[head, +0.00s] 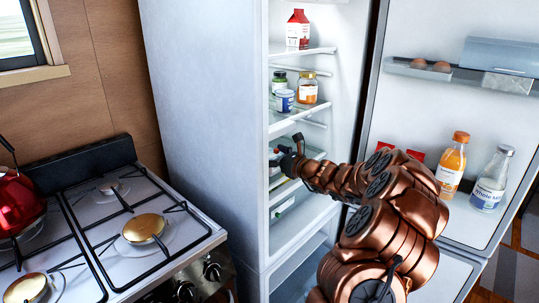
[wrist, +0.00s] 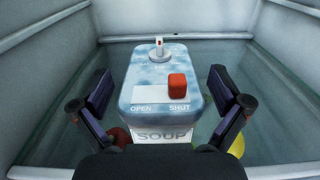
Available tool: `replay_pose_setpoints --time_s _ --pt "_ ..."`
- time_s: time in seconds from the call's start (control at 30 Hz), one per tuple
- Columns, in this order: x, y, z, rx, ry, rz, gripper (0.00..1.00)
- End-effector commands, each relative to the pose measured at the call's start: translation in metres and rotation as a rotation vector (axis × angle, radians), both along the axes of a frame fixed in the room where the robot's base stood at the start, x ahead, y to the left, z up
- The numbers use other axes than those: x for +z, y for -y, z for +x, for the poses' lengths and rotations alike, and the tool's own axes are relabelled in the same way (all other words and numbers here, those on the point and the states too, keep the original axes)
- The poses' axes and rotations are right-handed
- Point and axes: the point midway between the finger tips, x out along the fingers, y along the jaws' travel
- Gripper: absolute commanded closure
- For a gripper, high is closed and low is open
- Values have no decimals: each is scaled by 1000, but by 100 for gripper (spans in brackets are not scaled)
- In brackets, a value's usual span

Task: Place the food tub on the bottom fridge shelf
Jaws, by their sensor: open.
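The food tub (wrist: 160,112) has a cloudy blue lid marked OPEN and SHUT, and its white front reads SOUP. A red slider (wrist: 177,85) on the lid is at the SHUT side. My gripper (wrist: 159,95) is open, with one finger on each side of the tub; contact is not clear. In the head view my gripper (head: 299,148) reaches into the open fridge between shelves. The tub stands over a glass surface (wrist: 265,105) inside the fridge. The bottom fridge shelf (head: 303,223) shows below my arm. I cannot pick out the tub surely in the head view.
The shelf above my gripper holds jars (head: 307,88) and a small tub (head: 284,101). A red carton (head: 298,30) stands higher. The open door at right holds a juice bottle (head: 453,165) and a milk bottle (head: 491,180). A stove (head: 130,225) is at left.

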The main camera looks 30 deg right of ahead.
Motion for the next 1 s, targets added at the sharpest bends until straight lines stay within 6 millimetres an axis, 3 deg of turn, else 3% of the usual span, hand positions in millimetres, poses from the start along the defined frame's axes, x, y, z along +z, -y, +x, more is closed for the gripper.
replay_pose_setpoints --time_s 0.33,0.8,1.0 --pt "3 3 -6 -2 1 1 0" --pt "4 21 -84 -4 2 1 0" --pt "4 26 -106 -2 1 0 0"
